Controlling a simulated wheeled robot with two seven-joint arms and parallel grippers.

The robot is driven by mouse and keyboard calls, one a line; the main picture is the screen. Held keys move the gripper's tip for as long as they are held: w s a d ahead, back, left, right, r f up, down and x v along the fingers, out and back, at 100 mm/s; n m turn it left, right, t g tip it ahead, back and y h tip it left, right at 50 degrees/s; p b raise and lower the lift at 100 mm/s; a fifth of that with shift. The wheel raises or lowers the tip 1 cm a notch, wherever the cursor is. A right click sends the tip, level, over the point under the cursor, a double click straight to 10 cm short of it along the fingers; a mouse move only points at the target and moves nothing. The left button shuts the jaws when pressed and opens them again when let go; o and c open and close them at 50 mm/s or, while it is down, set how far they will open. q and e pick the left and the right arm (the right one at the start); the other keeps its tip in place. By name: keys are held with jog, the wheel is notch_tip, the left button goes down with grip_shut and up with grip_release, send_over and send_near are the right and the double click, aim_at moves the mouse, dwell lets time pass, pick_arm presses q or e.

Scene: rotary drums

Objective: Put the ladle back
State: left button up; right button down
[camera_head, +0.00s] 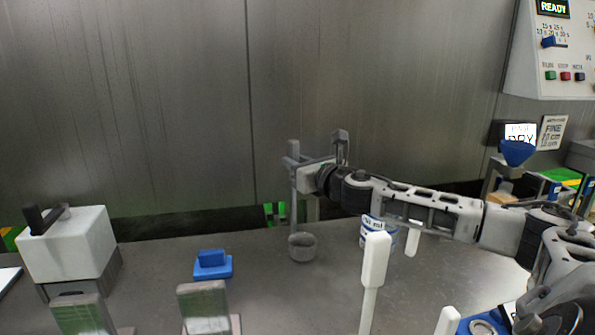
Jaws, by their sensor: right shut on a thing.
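The ladle is a grey cup (302,248) on a long upright grey handle (294,205), in the middle of the head view. My right gripper (316,160), on the arm coming in from the right, is shut on the upper part of the handle. The ladle hangs upright with its cup low over the grey table; I cannot tell whether the cup touches the table. No holder for the ladle can be made out clearly. My left gripper is not in view.
A can with a blue label (367,238) stands behind a white upright paddle (375,262). A blue block (212,265) and a white box with a black handle (68,245) stand left. A blue funnel (517,152) and control panel (555,60) are right.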

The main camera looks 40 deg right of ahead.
jog(key=shift+f, duration=0.15)
jog(key=shift+f, duration=0.15)
jog(key=c, duration=1.2)
grip_release()
